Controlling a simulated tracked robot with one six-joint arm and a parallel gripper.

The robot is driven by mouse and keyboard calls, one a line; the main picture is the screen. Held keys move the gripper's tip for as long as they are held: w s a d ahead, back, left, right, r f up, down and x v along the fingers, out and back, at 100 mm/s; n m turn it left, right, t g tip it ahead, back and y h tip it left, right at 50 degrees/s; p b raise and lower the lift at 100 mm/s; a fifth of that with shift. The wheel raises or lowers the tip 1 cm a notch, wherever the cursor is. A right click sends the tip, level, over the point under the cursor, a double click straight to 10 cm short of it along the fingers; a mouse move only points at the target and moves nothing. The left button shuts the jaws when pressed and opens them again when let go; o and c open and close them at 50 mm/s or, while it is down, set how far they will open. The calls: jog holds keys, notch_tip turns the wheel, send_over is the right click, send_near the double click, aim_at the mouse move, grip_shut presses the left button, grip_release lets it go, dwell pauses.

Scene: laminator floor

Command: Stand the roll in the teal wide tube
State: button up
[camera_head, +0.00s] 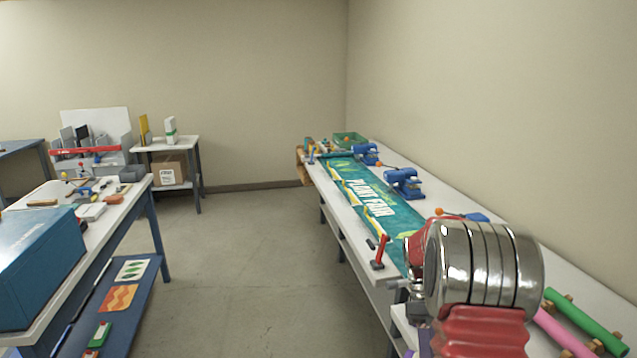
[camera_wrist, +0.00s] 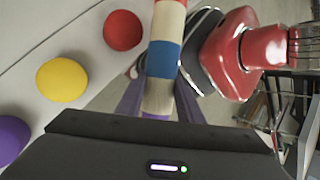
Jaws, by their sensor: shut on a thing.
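My gripper (camera_wrist: 160,98) shows in the wrist view, with purple fingers on both sides of a slim roll. It is shut on the roll (camera_wrist: 166,60), which is cream with a blue band and some red at its far end. The roll runs up the picture from the jaws, and the dark gripper body hides its near end. In the head view my arm hides the jaws and the roll. I cannot make out the teal wide tube in either view.
Red (camera_wrist: 123,30), yellow (camera_wrist: 62,79) and purple (camera_wrist: 10,138) round things lie left of the roll. A long bench (camera_head: 345,215) bears a teal banner (camera_head: 375,205) and blue machines (camera_head: 404,183). Green (camera_head: 585,325) and pink (camera_head: 560,333) rolls lie at right. The middle floor is clear.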

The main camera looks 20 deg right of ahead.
jog(key=w+a+f+m+t+y, duration=0.1)
jog(key=w+a+f+m, duration=0.2)
jog(key=a, duration=0.5)
jog(key=w+a+f+m+t+y, duration=0.1)
jog(key=w+a+f+m+y, duration=0.1)
jog(key=w+a+f, duration=0.4)
jog(key=w+a+f+m+t+y, duration=0.1)
jog(key=w+a+f+m, duration=0.3)
jog(key=a, duration=0.7)
jog(key=shift+w+a+f, duration=0.2)
jog(key=shift+w+f, duration=0.05)
